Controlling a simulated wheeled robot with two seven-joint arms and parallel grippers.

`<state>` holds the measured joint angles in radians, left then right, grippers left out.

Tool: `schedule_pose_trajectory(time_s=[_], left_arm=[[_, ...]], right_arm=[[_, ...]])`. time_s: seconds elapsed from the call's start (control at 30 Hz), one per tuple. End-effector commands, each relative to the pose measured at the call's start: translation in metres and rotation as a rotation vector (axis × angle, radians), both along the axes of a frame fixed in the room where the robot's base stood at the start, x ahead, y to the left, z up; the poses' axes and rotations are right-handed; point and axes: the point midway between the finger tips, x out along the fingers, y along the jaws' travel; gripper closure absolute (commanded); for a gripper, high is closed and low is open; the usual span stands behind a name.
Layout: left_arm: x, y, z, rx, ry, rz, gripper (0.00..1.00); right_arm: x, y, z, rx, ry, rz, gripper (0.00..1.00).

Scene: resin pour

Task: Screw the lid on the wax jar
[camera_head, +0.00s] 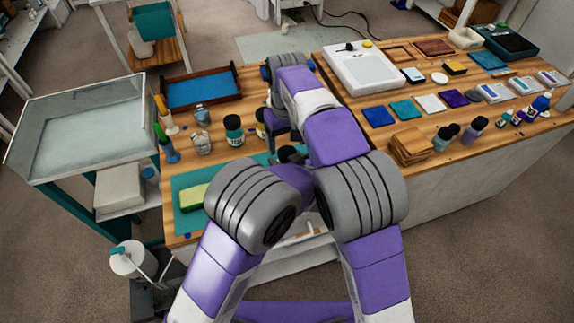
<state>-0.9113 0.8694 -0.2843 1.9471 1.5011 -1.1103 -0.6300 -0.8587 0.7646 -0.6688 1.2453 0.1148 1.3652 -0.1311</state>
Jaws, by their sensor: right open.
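A dark jar with a black top and a pale label (234,130) stands upright on the wooden bench, left of my arms. A second, yellowish jar (261,130) stands just right of it, partly hidden by my right arm. I cannot tell which is the wax jar, and I cannot make out a loose lid. My right gripper (271,141) is open, close to the yellowish jar; whether it touches is unclear. My left arm reaches in over the teal mat (182,178). Its dark end (290,154) is mostly covered by my arms, so its fingers cannot be read.
A blue-lined tray (204,90) lies behind the jars. Clear cups (202,142) and upright bottles (163,110) stand to the left. A green-yellow sponge (194,197) lies on the mat. A white scale-like device (361,78), coloured squares and wooden coasters (410,145) crowd the right side.

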Motion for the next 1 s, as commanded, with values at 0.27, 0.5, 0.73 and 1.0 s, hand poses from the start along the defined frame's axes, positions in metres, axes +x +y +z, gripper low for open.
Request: schedule_pose_trajectory(time_s=[0.27,0.5,0.73,1.0], left_arm=[[0.0,0.0,0.0,0.001,-0.001,0.0,1.0],[0.0,0.0,0.0,0.001,-0.001,0.0,1.0],[0.0,0.0,0.0,0.001,-0.001,0.0,1.0],[0.0,0.0,0.0,0.001,-0.001,0.0,1.0]], right_arm=[[0.0,-0.001,0.011,-0.002,0.001,-0.002,0.21],[0.001,0.0,0.02,0.0,-0.002,-0.021,0.26],[0.0,-0.001,0.047,-0.001,0.002,-0.099,0.26],[-0.001,-0.001,0.048,-0.002,0.003,-0.103,0.26]])
